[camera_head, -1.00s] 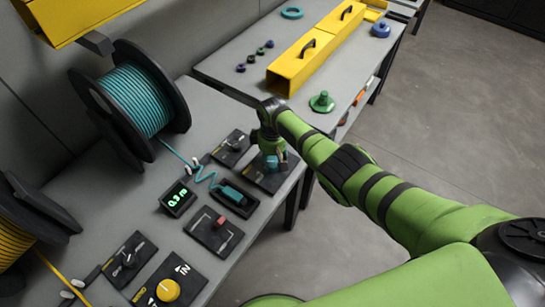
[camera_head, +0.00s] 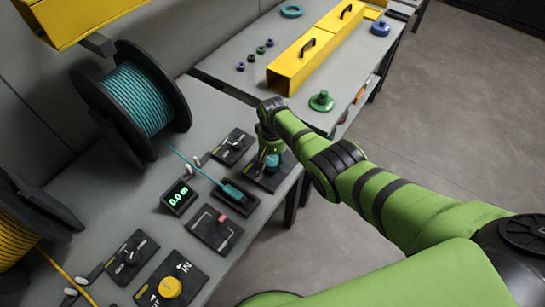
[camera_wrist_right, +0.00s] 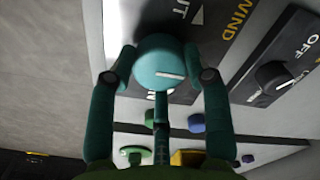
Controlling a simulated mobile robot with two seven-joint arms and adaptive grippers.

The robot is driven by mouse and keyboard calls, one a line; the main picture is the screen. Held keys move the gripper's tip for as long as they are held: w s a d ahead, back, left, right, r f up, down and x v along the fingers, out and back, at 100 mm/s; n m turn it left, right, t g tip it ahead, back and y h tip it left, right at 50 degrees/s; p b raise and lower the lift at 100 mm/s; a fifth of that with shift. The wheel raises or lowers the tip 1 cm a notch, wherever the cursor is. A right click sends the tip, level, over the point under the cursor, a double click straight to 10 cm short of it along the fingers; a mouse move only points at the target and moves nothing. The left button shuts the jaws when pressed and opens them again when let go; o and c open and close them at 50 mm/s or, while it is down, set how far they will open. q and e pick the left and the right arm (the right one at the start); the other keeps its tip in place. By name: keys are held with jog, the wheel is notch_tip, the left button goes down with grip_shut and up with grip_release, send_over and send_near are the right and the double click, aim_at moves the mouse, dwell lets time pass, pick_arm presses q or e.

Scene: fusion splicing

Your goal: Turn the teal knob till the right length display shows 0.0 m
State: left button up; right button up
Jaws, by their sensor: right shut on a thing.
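The teal knob (camera_wrist_right: 158,64) sits on its black panel in the right wrist view, with a white mark on its face. My right gripper (camera_wrist_right: 160,76) is shut on it, one finger at each side. In the head view the knob (camera_head: 273,161) is partly hidden by the gripper. The right length display (camera_head: 179,196) reads 0.0 m in green digits. The teal cable (camera_head: 189,163) runs nearly straight from its spool (camera_head: 139,98) to a small black holder (camera_head: 234,197). My left gripper is out of view.
A black switch panel (camera_head: 232,147) lies behind the display. A panel with a red block (camera_head: 222,219) and a yellow knob (camera_head: 170,287) are nearer. The yellow cable spool (camera_head: 22,226) stands at left. A yellow box (camera_head: 303,69) is on the far table.

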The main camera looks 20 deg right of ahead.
aim_at(272, 160)
jog(key=shift+s+f, duration=0.15)
dwell(0.3)
jog(key=o, duration=1.1)
jog(key=shift+o, duration=0.2)
jog(key=shift+r, duration=0.2)
jog(key=shift+w+r, duration=0.2)
jog(key=shift+r, duration=0.3)
notch_tip(272, 160, up, 11)
jog(key=shift+s+f, duration=0.1)
